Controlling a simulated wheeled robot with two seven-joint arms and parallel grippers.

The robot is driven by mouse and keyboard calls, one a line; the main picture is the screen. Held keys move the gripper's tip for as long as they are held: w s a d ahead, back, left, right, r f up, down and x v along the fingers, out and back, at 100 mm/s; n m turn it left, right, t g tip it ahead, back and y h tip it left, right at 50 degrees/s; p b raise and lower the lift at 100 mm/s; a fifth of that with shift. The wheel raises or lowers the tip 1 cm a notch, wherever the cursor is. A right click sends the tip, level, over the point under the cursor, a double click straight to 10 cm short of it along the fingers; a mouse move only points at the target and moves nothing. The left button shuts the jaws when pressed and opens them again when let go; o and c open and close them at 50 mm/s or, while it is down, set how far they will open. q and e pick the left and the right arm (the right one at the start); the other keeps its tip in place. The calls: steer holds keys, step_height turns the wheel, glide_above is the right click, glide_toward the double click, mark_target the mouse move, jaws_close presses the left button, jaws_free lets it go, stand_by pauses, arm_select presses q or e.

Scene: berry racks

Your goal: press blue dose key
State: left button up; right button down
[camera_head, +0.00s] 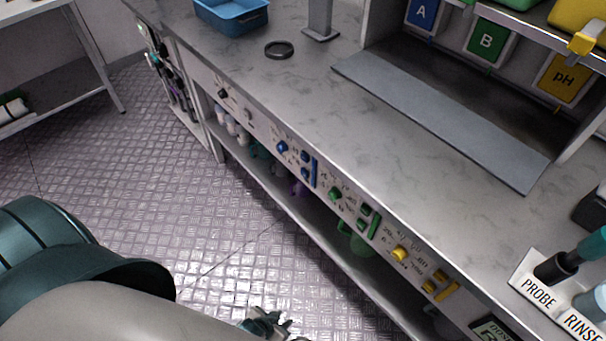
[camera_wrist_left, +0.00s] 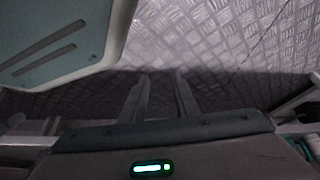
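The front panel under the counter carries a blue group: a round blue knob (camera_head: 282,146), two small blue keys, one upper (camera_head: 306,156) and one lower (camera_head: 305,171), and an upright blue bar (camera_head: 314,171) beside them. The labels are too small to read, so I cannot tell which is the dose key. My left gripper (camera_head: 268,325) is low at the bottom edge of the head view, over the floor and well apart from the panel. In the left wrist view its two fingers (camera_wrist_left: 161,76) stand apart with nothing between them. My right gripper is not in view.
Green keys (camera_head: 366,217) and yellow keys (camera_head: 435,282) sit further right on the panel. The counter (camera_head: 400,170) holds a blue tray (camera_head: 232,16), a dark ring (camera_head: 279,49) and a probe holder (camera_head: 536,285). A shelf runs below the panel. The floor (camera_head: 170,160) is clear.

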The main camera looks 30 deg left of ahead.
arm_select(q)
jaws_close()
stand_by(1.4)
